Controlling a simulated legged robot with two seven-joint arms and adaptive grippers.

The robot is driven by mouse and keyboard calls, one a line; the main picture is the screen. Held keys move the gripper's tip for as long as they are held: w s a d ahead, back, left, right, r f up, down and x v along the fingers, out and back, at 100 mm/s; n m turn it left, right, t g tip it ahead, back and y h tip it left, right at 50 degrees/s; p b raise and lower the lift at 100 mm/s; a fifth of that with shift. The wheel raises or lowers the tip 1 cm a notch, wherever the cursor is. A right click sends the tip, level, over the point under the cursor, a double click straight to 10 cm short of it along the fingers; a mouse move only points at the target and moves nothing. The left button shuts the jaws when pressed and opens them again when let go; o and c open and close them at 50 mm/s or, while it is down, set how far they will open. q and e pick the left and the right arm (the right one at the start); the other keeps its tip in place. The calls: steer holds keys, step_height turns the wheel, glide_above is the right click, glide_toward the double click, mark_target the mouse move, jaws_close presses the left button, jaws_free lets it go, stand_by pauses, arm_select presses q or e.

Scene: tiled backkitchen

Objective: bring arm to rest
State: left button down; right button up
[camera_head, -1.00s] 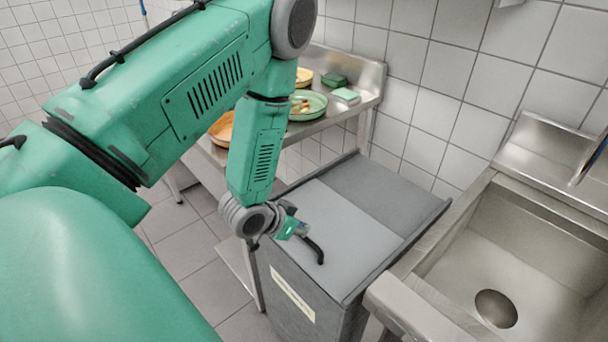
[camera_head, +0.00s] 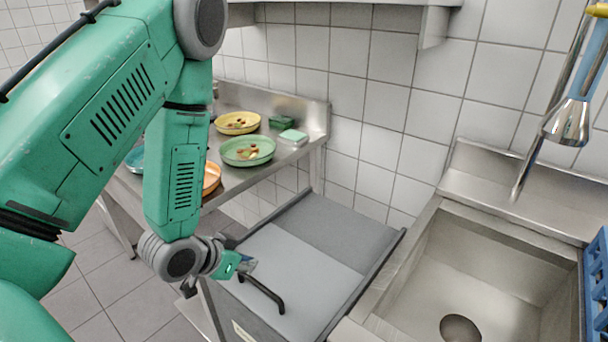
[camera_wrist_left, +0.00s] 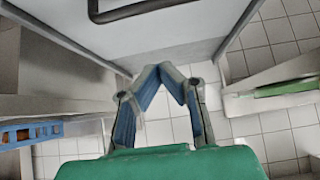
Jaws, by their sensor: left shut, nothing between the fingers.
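My left arm comes in from the left of the head view and bends down in the middle left. My left gripper (camera_head: 248,266) is at the near left edge of the grey bin, close to its black handle (camera_head: 264,293). In the left wrist view its two fingers (camera_wrist_left: 160,72) meet at the tips, with nothing between them. The wrist view also shows a grey handle (camera_wrist_left: 135,10) and a pale grey panel (camera_wrist_left: 185,30) beyond the fingertips. I cannot tell whether the gripper touches the bin. My right gripper is in neither view.
The grey bin (camera_head: 325,232) stands between a steel table (camera_head: 240,178) and a steel sink (camera_head: 480,265). The table holds a yellow bowl (camera_head: 238,123), a green bowl (camera_head: 247,151) and an orange bowl (camera_head: 211,178). A tap (camera_head: 567,122) hangs over the sink; a blue rack (camera_head: 596,280) is at right.

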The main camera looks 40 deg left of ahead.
arm_select(q)
steer(key=s+d+f+g+b, duration=0.2)
steer(key=s+d+f+g, duration=0.2)
steer(key=s+f, duration=0.5)
steer(key=s+d+f+g+b, duration=0.3)
steer(key=s+d+f+g, duration=0.1)
steer(key=s+f, duration=0.4)
steer(key=shift+s+d+f+y, duration=0.3)
steer(key=shift+s+d+f, duration=0.05)
steer(key=shift+d+f, duration=0.5)
steer(key=shift+d+r, duration=0.1)
steer(key=shift+d, duration=0.2)
